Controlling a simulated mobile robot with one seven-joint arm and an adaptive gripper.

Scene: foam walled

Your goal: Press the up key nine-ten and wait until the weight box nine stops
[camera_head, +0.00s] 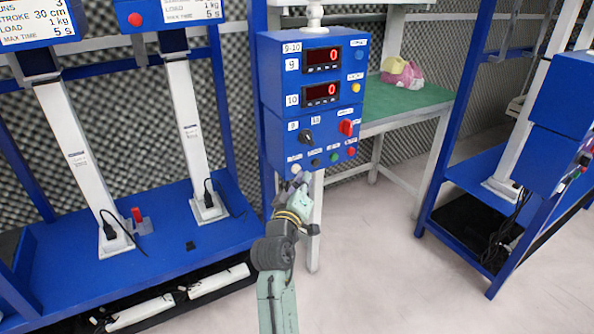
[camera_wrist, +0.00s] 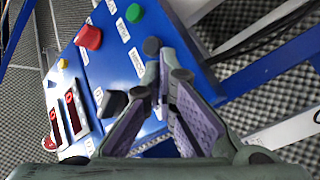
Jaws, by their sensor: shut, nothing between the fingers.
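A blue control box (camera_head: 312,95) labelled 9-10 has two red displays, 9 (camera_head: 321,57) and 10 (camera_head: 320,92), each reading 0. My gripper (camera_head: 302,180) is shut and empty, just in front of the lower left corner by the white key. In the wrist view, my fingertips (camera_wrist: 161,78) are beside the black key (camera_wrist: 151,46) and hide the white one. Contact cannot be told. Weight box nine cannot be identified.
A black knob (camera_head: 305,137) and a red switch (camera_head: 346,127) sit above the keys. A blue stand (camera_head: 160,250) with two white columns is at left. A green-topped table (camera_head: 400,108) is behind; another blue frame (camera_head: 455,150) is at right. Floor between is clear.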

